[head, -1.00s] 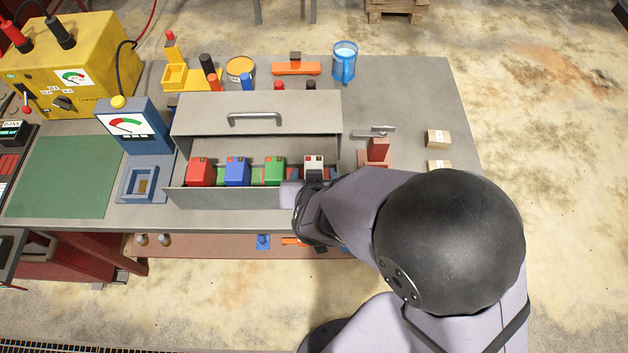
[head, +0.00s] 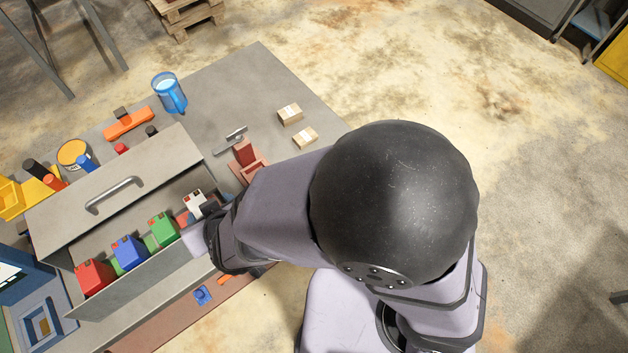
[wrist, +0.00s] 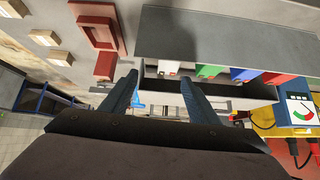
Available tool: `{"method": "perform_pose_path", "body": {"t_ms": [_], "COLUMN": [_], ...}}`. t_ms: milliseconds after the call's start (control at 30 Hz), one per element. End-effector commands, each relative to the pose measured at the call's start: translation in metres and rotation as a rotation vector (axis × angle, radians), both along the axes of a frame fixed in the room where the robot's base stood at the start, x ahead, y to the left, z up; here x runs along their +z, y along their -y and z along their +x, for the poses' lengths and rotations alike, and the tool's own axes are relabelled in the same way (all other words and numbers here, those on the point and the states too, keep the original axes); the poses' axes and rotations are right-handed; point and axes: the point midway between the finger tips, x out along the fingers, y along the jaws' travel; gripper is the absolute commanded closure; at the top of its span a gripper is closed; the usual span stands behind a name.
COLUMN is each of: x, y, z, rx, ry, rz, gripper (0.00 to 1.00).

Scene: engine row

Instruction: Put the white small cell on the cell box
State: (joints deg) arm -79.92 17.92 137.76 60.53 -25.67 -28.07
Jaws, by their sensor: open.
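A white cell (head: 195,203) with dark and red marks on top stands at the right end of a row in a grey metal box (head: 150,290). It also shows in the wrist view (wrist: 168,68), ahead and between the finger lines. I cannot tell whether this box is the cell box. My gripper (wrist: 158,78) is open, with both dark fingers apart and nothing seen between them. In the head view my wrist is at the box's right front end, close to the white cell, and the fingertips are hidden. The lower part of the white cell is hidden.
Red (head: 95,276), blue (head: 129,252) and green (head: 163,230) cells stand in the same box. Its lid (head: 110,185) with a handle is behind them. A red fixture (head: 245,158) stands right of the box, near two small cartons (head: 290,114). A blue mug (head: 170,93) stands farther back.

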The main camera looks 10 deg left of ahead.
Motion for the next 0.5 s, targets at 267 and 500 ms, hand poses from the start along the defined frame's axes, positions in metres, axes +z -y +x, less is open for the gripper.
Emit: {"method": "perform_pose_path", "body": {"t_ms": [267,500], "x": [0.006,0.008], "y": [0.068,0.180], "z": [0.073,0.109], "rx": [-0.130,-0.295], "ry": [-0.188,-0.367], "rz": [-0.010,-0.087], "gripper": [0.45,0.45]}}
